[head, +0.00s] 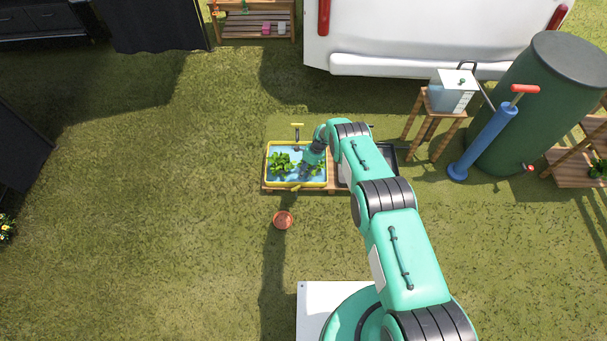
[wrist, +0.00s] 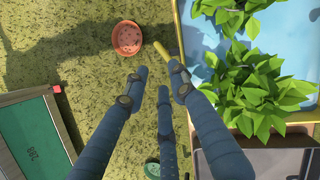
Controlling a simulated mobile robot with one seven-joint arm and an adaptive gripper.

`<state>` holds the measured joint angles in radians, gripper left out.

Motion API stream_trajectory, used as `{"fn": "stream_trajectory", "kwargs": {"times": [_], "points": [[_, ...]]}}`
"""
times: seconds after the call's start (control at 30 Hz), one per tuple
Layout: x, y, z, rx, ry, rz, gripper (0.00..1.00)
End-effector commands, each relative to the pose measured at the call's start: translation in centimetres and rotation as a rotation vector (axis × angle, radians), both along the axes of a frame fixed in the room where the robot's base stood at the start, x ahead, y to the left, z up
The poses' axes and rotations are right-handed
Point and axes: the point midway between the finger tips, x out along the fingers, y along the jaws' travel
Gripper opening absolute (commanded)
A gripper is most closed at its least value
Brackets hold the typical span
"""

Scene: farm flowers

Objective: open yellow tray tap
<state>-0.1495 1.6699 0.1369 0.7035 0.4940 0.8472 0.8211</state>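The yellow tray (head: 267,166) stands on a low wooden stand and holds blue water and leafy green plants. A yellow-handled tap (head: 297,125) stands at its far side. A short yellow lever (head: 295,187) juts from its near edge; it also shows in the wrist view (wrist: 174,40). I cannot tell which one is the tray tap. My gripper (wrist: 158,76) is open, its blue fingers apart with nothing between them. In the wrist view the lever lies just beyond the fingertips, apart from them. In the head view my gripper is partly hidden by my arm.
A terracotta pot (head: 283,220) lies on the grass near the tray; it shows in the wrist view too (wrist: 127,38). A dark tray (wrist: 270,162) adjoins the yellow one, mostly behind my arm. A blue pump (head: 485,140) and green barrel (head: 545,95) stand right. Left grass is clear.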

Motion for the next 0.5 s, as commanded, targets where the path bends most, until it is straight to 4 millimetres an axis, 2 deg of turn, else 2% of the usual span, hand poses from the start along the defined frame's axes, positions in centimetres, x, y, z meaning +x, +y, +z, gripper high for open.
{"fn": "stream_trajectory", "kwargs": {"times": [0.27,0.33,0.5], "points": [[-0.01,-0.02,0.04,0.0,0.0,0.0,0.26],[-0.02,-0.01,0.04,0.0,0.001,0.0,0.35],[-0.4,0.29,0.24,-0.038,-0.004,0.001,0.36]]}}
